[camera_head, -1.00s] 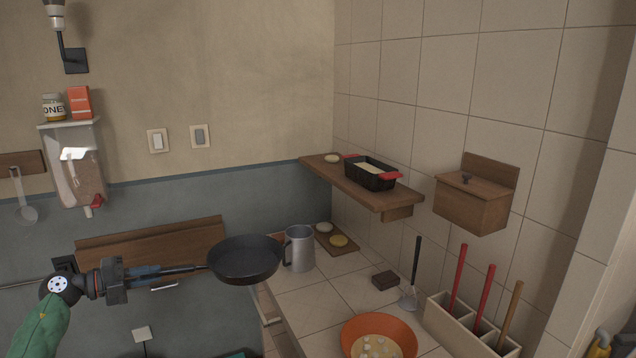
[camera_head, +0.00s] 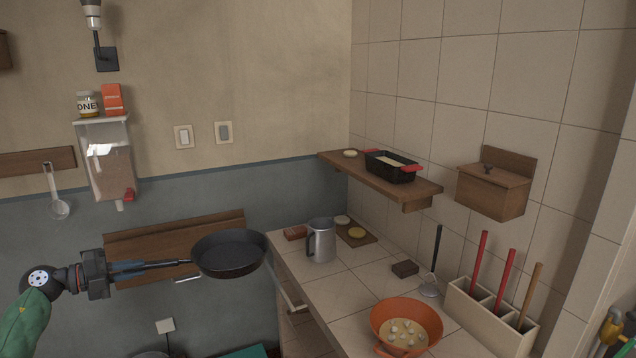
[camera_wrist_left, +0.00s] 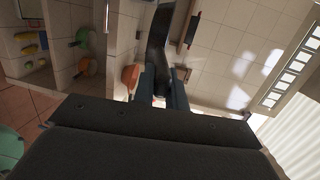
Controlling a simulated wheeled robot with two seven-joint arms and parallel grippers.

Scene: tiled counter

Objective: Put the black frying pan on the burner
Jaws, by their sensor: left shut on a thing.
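The black frying pan (camera_head: 229,254) is held level in the air at the left end of the tiled counter, left of the metal mug. My left gripper (camera_head: 128,267) is shut on the pan's handle and reaches in from the left. In the left wrist view the dark handle (camera_wrist_left: 157,60) runs up from between the fingers (camera_wrist_left: 160,85). My right gripper is not in view. No burner can be made out in these views.
A metal mug (camera_head: 321,240) stands near the pan. A wooden shelf (camera_head: 400,190) with a black loaf pan (camera_head: 391,167) hangs above.

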